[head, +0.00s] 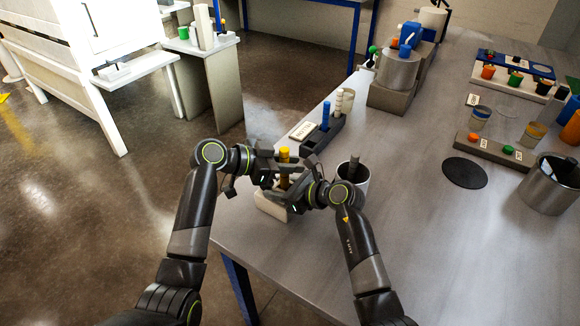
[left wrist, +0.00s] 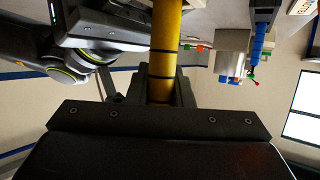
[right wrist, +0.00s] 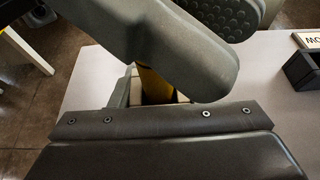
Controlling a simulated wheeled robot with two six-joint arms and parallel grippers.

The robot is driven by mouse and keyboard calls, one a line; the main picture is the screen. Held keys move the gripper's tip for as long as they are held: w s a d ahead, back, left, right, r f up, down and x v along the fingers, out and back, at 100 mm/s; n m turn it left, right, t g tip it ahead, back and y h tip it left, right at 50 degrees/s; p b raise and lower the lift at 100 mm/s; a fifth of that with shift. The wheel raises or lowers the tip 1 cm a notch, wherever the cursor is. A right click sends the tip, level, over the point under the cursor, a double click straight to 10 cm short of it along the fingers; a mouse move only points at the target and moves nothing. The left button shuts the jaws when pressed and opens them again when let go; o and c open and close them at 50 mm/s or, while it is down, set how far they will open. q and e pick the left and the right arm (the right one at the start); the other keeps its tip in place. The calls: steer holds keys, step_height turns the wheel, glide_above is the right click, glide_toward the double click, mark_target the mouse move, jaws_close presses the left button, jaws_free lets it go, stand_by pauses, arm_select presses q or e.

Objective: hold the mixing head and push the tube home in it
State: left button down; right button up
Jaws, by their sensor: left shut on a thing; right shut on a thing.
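A yellow tube (head: 285,153) stands upright between my grippers near the table's front left edge. Dark bands ring it in the left wrist view (left wrist: 165,30). My left gripper (head: 277,170) is shut on the yellow tube. My right gripper (head: 293,190) is shut lower on the same yellow column, which shows between its jaws in the right wrist view (right wrist: 153,85). I cannot tell where the tube ends and the mixing head begins; the grippers cover that part. A pale block (head: 268,206) lies below the grippers, partly hidden.
A dark rack (head: 322,134) with a blue piece (head: 326,115) and a pale ribbed piece (head: 339,102) stands behind, beside a label plate (head: 303,130). A metal cup (head: 362,178) stands close right of my right gripper. The middle of the table is mostly clear.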

arm_select(q)
steer(key=shift+f, duration=0.5)
steer(key=c, duration=1.3)
jaws_free()
steer(key=shift+f, duration=0.15)
steer(key=v, duration=1.2)
steer(key=shift+r, duration=0.2)
